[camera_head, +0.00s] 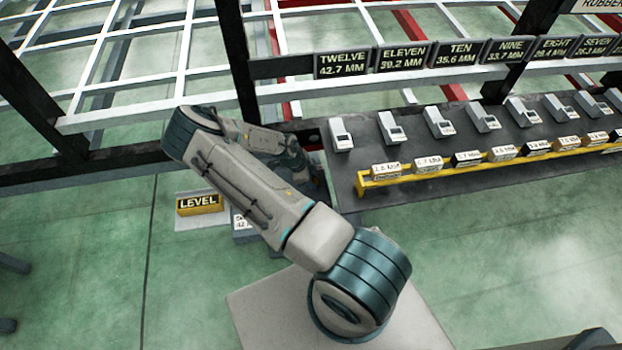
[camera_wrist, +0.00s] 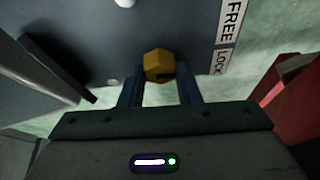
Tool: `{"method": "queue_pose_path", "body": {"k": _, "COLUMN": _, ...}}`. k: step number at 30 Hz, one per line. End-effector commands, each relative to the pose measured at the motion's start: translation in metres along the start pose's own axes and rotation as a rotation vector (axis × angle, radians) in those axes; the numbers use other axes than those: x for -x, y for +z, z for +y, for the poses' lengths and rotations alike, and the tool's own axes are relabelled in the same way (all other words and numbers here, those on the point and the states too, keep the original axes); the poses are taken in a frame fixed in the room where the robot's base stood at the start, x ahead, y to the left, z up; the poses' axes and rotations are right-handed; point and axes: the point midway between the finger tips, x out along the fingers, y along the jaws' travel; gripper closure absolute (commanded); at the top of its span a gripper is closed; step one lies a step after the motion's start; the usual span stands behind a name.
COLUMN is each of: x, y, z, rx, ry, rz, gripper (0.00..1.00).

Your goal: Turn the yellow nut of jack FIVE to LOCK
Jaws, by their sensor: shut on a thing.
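The yellow nut (camera_wrist: 158,64) shows in the wrist view, on a dark grey plate (camera_wrist: 185,35). My gripper (camera_wrist: 160,82) is shut on the nut, with one dark finger at each side of it. A dark mark shows on the nut's lower right side, towards the LOCK label (camera_wrist: 221,60). The FREE label (camera_wrist: 231,20) is above LOCK at the plate's right edge. No jack number is readable in the wrist view. In the head view my arm hides the nut and my gripper.
A red beam (camera_wrist: 286,82) stands right of the plate. In the head view a grey bench (camera_head: 440,140) holds several gauges and a yellow rack (camera_head: 375,185) of labelled blocks. A yellow LEVEL block (camera_head: 199,204) lies left of my arm. Green floor is clear at lower right.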

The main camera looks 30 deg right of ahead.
Motion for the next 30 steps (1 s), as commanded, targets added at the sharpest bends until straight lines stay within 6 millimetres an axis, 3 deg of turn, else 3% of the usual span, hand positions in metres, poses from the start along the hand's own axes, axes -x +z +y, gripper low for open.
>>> {"method": "queue_pose_path", "body": {"k": 12, "x": -0.0014, "y": 0.0015, "z": -0.0025, "rx": -0.235, "ry": 0.096, "rz": -0.003, "gripper": 0.93}}
{"method": "queue_pose_path", "body": {"k": 30, "x": -0.0001, "y": 0.0012, "z": -0.0028, "rx": -0.294, "ry": 0.119, "rz": -0.004, "gripper": 0.93}}
